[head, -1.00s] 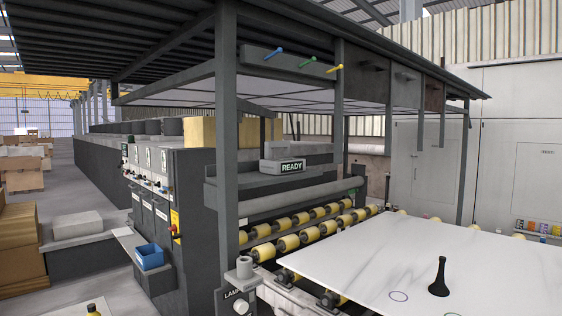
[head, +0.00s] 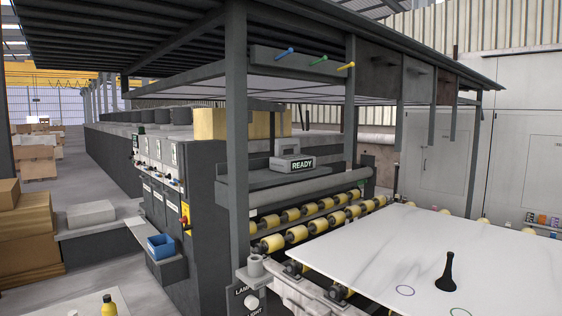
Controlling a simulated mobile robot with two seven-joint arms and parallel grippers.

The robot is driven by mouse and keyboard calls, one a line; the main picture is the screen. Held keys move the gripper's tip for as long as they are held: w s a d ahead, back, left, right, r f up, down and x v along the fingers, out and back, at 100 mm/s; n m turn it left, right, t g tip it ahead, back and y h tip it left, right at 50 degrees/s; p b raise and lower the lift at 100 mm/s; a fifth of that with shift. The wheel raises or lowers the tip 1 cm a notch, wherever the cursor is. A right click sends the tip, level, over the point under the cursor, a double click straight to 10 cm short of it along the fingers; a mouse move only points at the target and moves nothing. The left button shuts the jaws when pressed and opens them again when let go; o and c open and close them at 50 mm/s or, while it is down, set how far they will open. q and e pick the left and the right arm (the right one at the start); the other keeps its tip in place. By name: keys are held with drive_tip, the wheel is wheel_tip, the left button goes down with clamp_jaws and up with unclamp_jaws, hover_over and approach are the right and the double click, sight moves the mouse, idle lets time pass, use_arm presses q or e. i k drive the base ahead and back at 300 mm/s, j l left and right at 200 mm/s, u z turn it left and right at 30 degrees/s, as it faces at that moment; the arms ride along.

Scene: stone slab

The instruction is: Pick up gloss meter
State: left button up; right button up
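No object in view can be clearly identified as the gloss meter. A small grey device labelled READY (head: 296,165) sits on a grey ledge of the machine in the middle of the head view. A black object with a thin neck and wide base (head: 446,274) stands upright on the white stone slab (head: 360,251) at right. I cannot tell whether either one is the gloss meter. Neither of my grippers is in view.
Yellow rollers (head: 297,234) run beside the slab. Grey posts (head: 237,150) hold up a canopy. A blue bin (head: 160,246) is on a side shelf, and a yellow bottle (head: 109,306) stands at lower left. Cardboard boxes (head: 30,225) are stacked at far left. Some grey floor shows between.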

sight(297, 163)
drive_tip(key=i+l+u, duration=0.2)
drive_tip(key=u, duration=0.25)
drive_tip(key=i+l+u, duration=0.25)
drive_tip(key=u, duration=0.25)
drive_tip(key=i+l+u, duration=0.1)
drive_tip(key=l, duration=0.25)
drive_tip(key=i+l+u, duration=0.1)
drive_tip(key=i+l, duration=0.15)
drive_tip(key=i+l+u, duration=0.1)
drive_tip(key=l, duration=0.35)
